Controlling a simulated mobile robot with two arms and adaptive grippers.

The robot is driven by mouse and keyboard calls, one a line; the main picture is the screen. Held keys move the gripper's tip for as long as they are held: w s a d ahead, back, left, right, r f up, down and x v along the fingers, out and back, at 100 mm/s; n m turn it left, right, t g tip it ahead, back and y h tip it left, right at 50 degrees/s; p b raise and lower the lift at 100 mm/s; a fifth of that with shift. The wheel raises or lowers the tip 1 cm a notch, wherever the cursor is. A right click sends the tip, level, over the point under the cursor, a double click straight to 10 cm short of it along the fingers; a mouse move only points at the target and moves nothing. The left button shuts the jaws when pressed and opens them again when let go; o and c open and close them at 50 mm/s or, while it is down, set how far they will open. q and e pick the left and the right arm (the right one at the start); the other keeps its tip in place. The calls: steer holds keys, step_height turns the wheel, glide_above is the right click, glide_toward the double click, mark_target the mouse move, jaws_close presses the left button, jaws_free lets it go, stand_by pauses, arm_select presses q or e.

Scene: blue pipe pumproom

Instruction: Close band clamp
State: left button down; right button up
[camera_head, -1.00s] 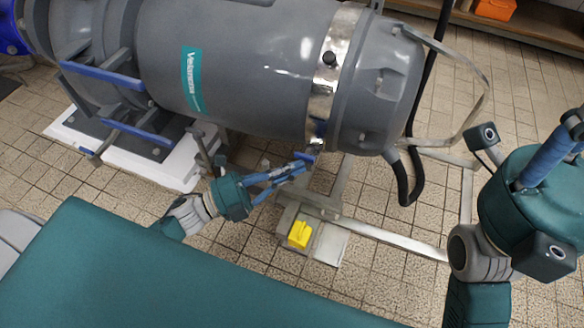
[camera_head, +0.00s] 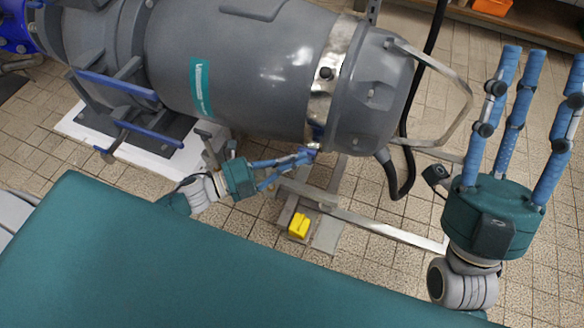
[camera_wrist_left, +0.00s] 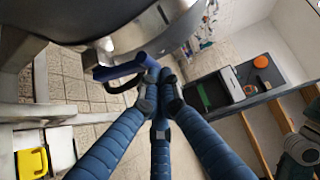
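The band clamp (camera_head: 322,92) is a shiny metal strap around the grey pump body, with a dark knob on it. Its blue lever (camera_wrist_left: 124,70) sticks out at the underside in the left wrist view; in the head view it is small and partly hidden. My left gripper (camera_head: 308,156) is at the clamp's lower edge, its fingertips drawn together beside the lever. In the left wrist view my left gripper (camera_wrist_left: 160,82) overlaps the lever's right end; I cannot tell whether it touches it. My right gripper (camera_head: 528,65) is open and empty at the right, fingers up.
The grey pump (camera_head: 240,65) lies on a metal frame (camera_head: 375,226). A curved metal bar (camera_head: 440,65) and a black hose (camera_head: 400,180) are right of the clamp. A yellow block (camera_head: 299,226) is below. Tiled floor lies between the clamp and my right gripper.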

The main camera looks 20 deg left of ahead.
arm_select(q)
steer(key=shift+w+r+p, duration=0.45)
steer(key=shift+w+p, duration=0.4)
steer(key=shift+p, duration=0.3)
arm_select(e)
steer(key=w+a+f+g+h, duration=0.1)
steer(key=w+f+g+h, duration=0.1)
steer(key=w+f+g, duration=0.5)
steer(key=shift+w+f+h, duration=0.4)
steer(key=shift+w+f, duration=0.75)
steer(key=shift+f, duration=1.4)
arm_select(q)
steer(key=shift+s, duration=0.1)
arm_select(e)
steer(key=shift+f, duration=0.1)
